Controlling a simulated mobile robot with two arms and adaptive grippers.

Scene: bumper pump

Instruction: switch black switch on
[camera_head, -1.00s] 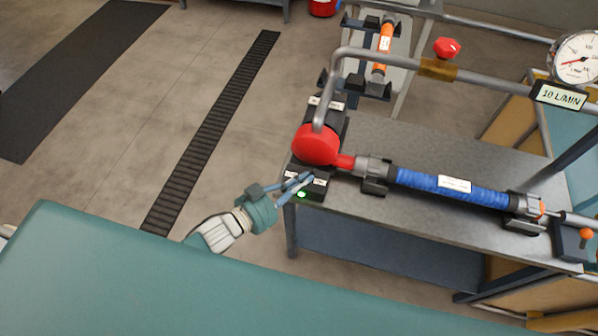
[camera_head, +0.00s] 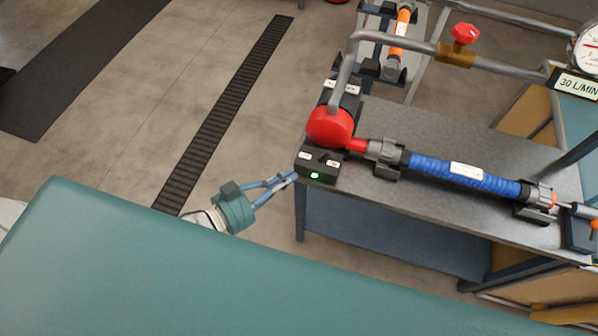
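The black switch (camera_head: 324,160) is a small dark box with white labels and a lit green light on its front. It sits at the near left corner of the grey bench, beside the red pump (camera_head: 330,126). My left gripper (camera_head: 293,178) is just left of the switch box. Its fingers converge at the tips, look shut and hold nothing. The tips appear apart from the box, though the depth is hard to judge. My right gripper is not in view.
A blue hose (camera_head: 440,167) runs along the bench (camera_head: 420,200) from the pump. A grey pipe with a red valve handle (camera_head: 465,34) rises over the bench. The label (camera_head: 577,84) below the gauge reads 30 L/MIN.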

